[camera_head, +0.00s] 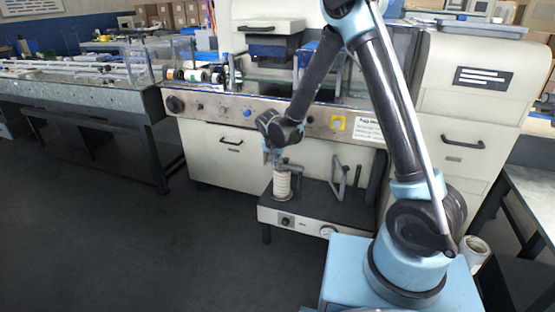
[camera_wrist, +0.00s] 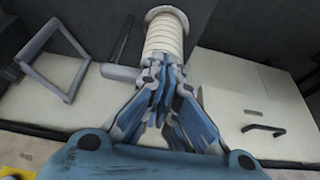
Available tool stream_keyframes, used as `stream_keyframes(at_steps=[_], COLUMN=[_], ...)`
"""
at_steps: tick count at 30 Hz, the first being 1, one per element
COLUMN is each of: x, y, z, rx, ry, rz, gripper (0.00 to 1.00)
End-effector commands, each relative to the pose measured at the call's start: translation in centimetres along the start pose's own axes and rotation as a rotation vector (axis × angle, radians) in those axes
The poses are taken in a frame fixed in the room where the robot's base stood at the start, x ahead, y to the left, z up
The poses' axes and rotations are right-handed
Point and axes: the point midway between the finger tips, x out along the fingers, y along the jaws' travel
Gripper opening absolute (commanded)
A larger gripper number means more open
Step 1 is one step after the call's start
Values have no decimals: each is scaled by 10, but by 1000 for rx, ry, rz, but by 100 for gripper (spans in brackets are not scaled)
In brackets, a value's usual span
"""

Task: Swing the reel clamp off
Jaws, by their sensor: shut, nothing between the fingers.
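A cream ribbed reel or post (camera_head: 283,186) stands upright on the low dark-topped bench below the machine front. It also shows in the wrist view (camera_wrist: 165,38) with a round flange at its far end. My gripper (camera_head: 276,162) is at the end of the reel, pointing down; its blue-grey fingers (camera_wrist: 166,78) are shut, with nothing between them. They overlap the reel's near end in the picture; I cannot tell whether they touch. A short grey bar (camera_wrist: 120,73) sticks out beside the reel. I cannot tell whether this bar is the reel clamp.
A grey angled frame (camera_head: 343,177) stands right of the reel on the bench (camera_head: 318,206). The cream cabinet (camera_head: 225,143) with a black handle is close behind. A conveyor table (camera_head: 95,105) stands at left. The floor (camera_head: 180,245) at front left is clear.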

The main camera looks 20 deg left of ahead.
Motion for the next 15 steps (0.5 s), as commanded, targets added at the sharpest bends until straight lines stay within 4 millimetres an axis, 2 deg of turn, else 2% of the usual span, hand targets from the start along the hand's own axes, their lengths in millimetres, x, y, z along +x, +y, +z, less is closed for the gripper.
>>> stream_keyframes(at_steps=[8,15], x=[36,48], y=[0,0], z=[0,-28], rx=[1,1], ry=[0,0], rz=[0,0], gripper=[0,0])
